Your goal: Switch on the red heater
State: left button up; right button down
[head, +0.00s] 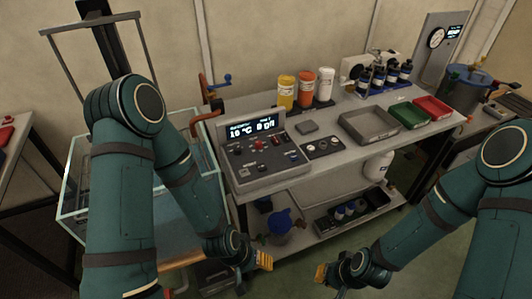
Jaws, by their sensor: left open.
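No thing here can be told for certain as the red heater. A grey control console (262,162) stands on the bench's left end, with a lit display (255,128) that seems to read 10 °C, and several small knobs and switches, some of them red. My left gripper (264,261) hangs low in front of the bench, below the console and apart from it; it is open and looks empty. My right gripper (321,273) hangs low to its right, also clear of the bench; its jaws are too small to judge.
A glass-walled tank (85,190) stands left of the bench, partly behind my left arm. Yellow (287,92), orange (306,88) and white (325,85) jars stand behind. Grey (368,124), green (410,116) and red (433,108) trays lie right. A lower shelf (310,215) sits behind my grippers.

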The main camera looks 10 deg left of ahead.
aim_at(276, 141)
jog(key=i+j+z, duration=0.15)
jog(key=z, duration=0.25)
jog(key=i+j+z, duration=0.1)
jog(key=j+z, duration=0.25)
jog(key=i+l, duration=0.05)
jog(key=l, duration=0.05)
